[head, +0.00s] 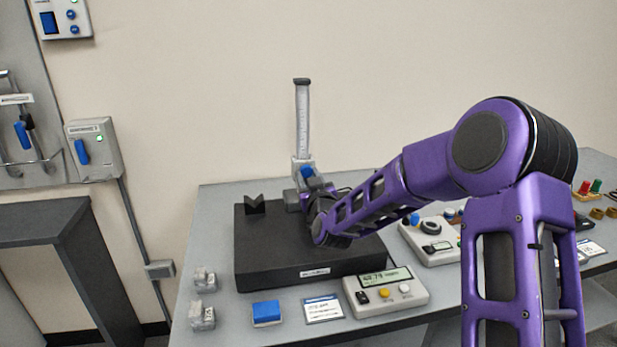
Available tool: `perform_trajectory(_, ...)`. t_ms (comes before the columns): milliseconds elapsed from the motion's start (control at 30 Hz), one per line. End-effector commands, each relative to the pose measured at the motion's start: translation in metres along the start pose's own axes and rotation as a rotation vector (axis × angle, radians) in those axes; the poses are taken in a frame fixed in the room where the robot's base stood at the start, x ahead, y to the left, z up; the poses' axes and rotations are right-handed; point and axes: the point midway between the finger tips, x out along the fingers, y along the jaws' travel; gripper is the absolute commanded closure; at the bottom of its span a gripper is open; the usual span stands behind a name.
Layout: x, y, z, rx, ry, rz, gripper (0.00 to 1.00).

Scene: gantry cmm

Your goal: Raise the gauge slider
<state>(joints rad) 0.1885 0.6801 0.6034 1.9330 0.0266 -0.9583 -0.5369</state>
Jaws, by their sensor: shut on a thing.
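The height gauge has an upright silver column (303,120) with a dark cap, standing at the back of a black block (275,255). The gauge slider (301,169), a light grey carriage with a blue part, sits low on the column, just above its foot. My purple arm reaches in from the right. My gripper (312,186) is at the slider's front and is shut on it. The wrist hides most of the fingers and the slider's lower part, so the exact contact does not show.
A dark V-block (255,204) stands on the black block's left. In front are a display box (385,292), a card (323,309), a blue block (266,313) and small grey blocks (203,300). A control box (432,240) stands right. Space above the slider is clear.

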Motion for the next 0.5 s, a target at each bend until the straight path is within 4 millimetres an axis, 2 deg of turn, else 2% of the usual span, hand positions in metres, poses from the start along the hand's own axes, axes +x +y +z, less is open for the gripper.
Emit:
perform_trajectory(167,0.0,0.0,-0.002,0.0,0.0,-0.001,1.0)
perform_trajectory(267,0.0,0.001,-0.014,-0.002,0.004,-0.001,1.0)
perform_trajectory(500,0.0,0.011,-0.076,-0.004,0.012,0.001,1.0)
